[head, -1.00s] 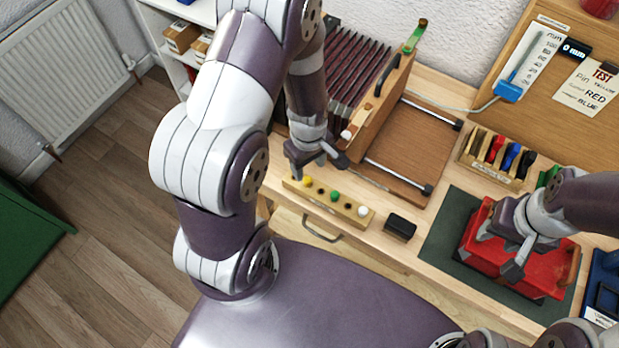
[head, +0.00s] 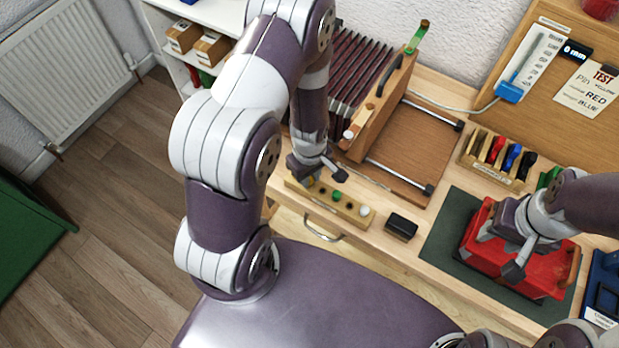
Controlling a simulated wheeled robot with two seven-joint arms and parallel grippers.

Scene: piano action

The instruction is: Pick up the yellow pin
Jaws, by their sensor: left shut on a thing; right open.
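The yellow pin (head: 309,181) stands at the left end of a light wooden pin block (head: 352,215), mostly hidden by my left gripper. My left gripper (head: 318,178) is down at that end of the block, shut on the yellow pin. The pin's lower part cannot be made out. A green pin (head: 336,195) and a white pin (head: 364,210) stand in the same block to the right. My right gripper (head: 492,257) is open over a red case (head: 537,275) on the dark green mat.
A black block (head: 401,226) lies right of the pin block. Behind stand the piano action (head: 376,108) and a wooden tray with metal rails (head: 402,150). A rack of coloured-handled tools (head: 491,168) is at the back right. The dark mat (head: 447,235) has a bare left strip.

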